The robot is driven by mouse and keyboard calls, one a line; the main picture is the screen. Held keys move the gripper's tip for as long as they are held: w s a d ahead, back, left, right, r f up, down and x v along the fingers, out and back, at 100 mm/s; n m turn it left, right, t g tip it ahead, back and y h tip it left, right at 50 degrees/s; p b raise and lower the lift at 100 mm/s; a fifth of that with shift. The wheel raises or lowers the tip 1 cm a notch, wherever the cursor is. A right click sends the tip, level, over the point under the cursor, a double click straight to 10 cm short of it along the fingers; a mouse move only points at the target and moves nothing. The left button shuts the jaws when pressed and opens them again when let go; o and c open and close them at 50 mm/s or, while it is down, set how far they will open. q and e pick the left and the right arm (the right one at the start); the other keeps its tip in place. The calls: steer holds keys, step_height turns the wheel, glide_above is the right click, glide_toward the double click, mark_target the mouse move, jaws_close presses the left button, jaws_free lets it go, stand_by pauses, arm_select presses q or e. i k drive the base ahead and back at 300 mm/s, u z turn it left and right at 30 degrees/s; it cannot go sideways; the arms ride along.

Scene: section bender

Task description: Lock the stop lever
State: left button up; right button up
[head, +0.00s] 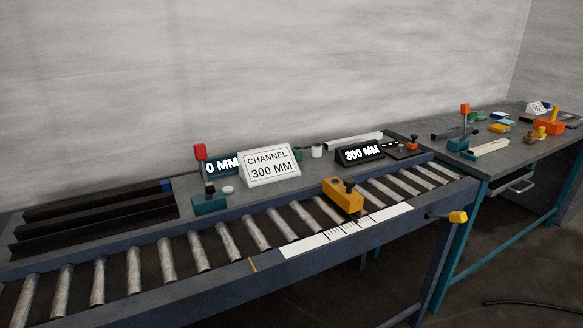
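A yellow stop block (343,196) with a black knob (349,185) on top sits across the roller conveyor, above the white scale (345,231) on the front rail. A short lever with a yellow grip (457,217) sticks out from the front rail near its right end. I cannot tell for sure which of these is the stop lever, or whether it is locked. Neither of my grippers is in view.
A sign reading CHANNEL 300 MM (269,165) and a display reading 300 MM (360,154) stand behind the rollers. Dark channels (95,218) lie at left. A cluttered bench (530,150) stands at right.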

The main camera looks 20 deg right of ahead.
mark_target(457, 217)
steer(key=z, duration=1.7)
